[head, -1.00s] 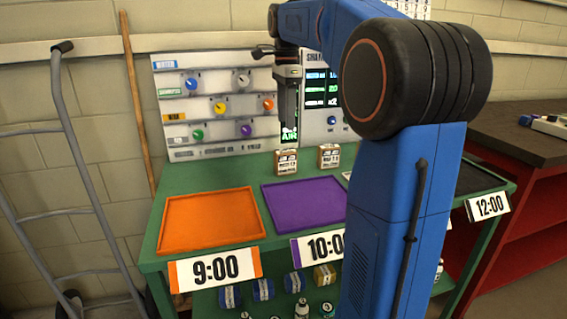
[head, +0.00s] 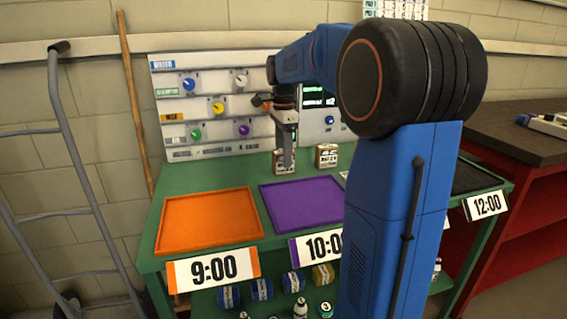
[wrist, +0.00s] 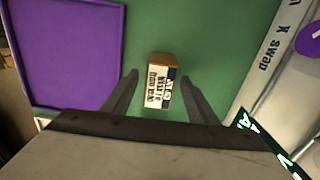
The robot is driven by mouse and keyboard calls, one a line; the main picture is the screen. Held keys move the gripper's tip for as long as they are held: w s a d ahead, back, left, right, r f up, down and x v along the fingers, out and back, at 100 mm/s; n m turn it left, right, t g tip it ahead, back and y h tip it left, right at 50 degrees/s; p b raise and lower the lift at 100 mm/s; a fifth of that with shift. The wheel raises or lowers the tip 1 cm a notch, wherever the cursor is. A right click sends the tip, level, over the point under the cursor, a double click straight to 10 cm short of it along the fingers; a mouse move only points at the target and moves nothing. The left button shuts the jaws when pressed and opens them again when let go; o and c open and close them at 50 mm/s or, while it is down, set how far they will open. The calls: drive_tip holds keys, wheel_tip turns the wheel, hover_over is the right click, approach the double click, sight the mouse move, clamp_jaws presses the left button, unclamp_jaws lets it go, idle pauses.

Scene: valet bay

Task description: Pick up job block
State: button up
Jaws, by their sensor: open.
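Two small brown job blocks with printed white labels stand on the green table behind the trays. The left job block (head: 278,166) is partly hidden by my gripper (head: 286,166) in the head view. The right job block (head: 327,156) stands clear a little to the right. In the wrist view, one job block (wrist: 159,84) lies between and just beyond the fingertips of my gripper (wrist: 159,82), label showing. The fingers are apart on either side of it, with green table visible between them and the block.
An orange tray (head: 207,221) marked 9:00 and a purple tray (head: 303,203) marked 10:00 lie in front of the blocks. A dial panel (head: 205,104) stands behind. Bottles and rolls sit on the lower shelf.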

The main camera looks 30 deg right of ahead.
drive_tip(key=shift+f, duration=0.45)
drive_tip(key=c, duration=1.2)
